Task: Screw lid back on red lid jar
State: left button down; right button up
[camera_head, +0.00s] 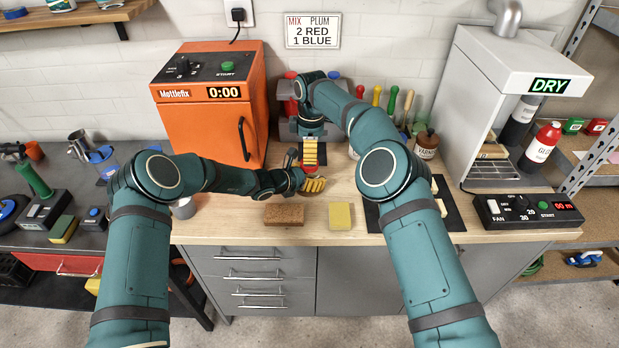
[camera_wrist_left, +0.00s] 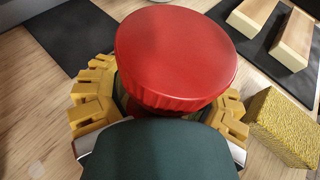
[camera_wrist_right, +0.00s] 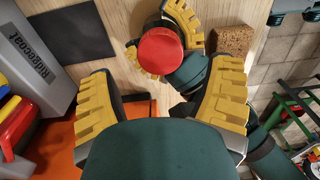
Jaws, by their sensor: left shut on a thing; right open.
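The red lid (camera_wrist_left: 175,55) sits on top of the jar, whose body is mostly hidden. How tightly the lid sits cannot be told. My left gripper (camera_head: 313,185) is shut around the jar body below the lid, over the wooden bench; its yellow fingers show on both sides in the left wrist view (camera_wrist_left: 160,110). My right gripper (camera_head: 311,155) points down just behind and above the jar. In the right wrist view its fingers (camera_wrist_right: 163,100) are wide apart and empty, with the red lid (camera_wrist_right: 160,52) ahead of them, not between the pads.
A brown sponge (camera_head: 284,214) and a yellow sponge (camera_head: 340,216) lie at the bench's front. A black mat (camera_head: 455,218) with wooden blocks is to the right. An orange machine (camera_head: 205,130) stands at the left, a white drying cabinet (camera_head: 455,100) at the right, and bottles (camera_head: 426,143) behind.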

jog(key=o, duration=0.3)
jog(key=shift+r, duration=0.1)
jog(key=shift+o, duration=0.2)
jog(key=shift+r, duration=0.1)
notch_tip(320, 180, up, 7)
jog(key=shift+r, duration=0.15)
jog(key=shift+d, duration=0.1)
dwell(0.3)
pick_arm(q)
grip_release()
jog(key=v, duration=1.2)
jog(key=shift+r, duration=0.15)
